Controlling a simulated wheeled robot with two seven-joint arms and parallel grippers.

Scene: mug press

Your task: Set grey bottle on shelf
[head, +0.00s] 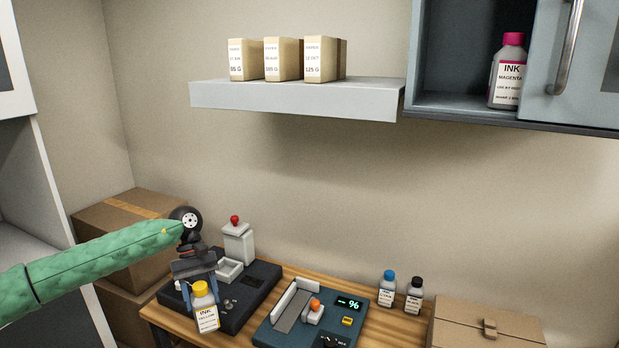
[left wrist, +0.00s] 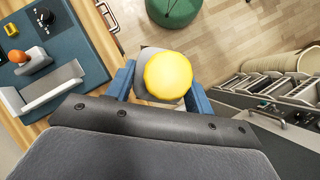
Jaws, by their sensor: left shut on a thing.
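My left gripper (head: 199,294) is shut on a grey bottle (head: 207,318) with a yellow cap and a white INK label. It holds the bottle upright at the table's left front. In the left wrist view the yellow cap (left wrist: 168,75) sits between the blue fingers, with the grey body partly hidden beneath. A pale wall shelf (head: 290,97) carries paper boxes (head: 284,60). A wall cabinet (head: 450,105), open on its left, holds a grey magenta-capped ink bottle (head: 505,80). Blue-capped (head: 387,292) and black-capped (head: 413,297) bottles stand on the table. My right gripper is out of view.
A dark press machine (head: 262,283) and a teal device (head: 270,325) with a lit display stand on the wooden table (head: 375,325). A cardboard box (head: 485,320) is at right, with more cartons (head: 120,215) at left. The cabinet's left interior has free room.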

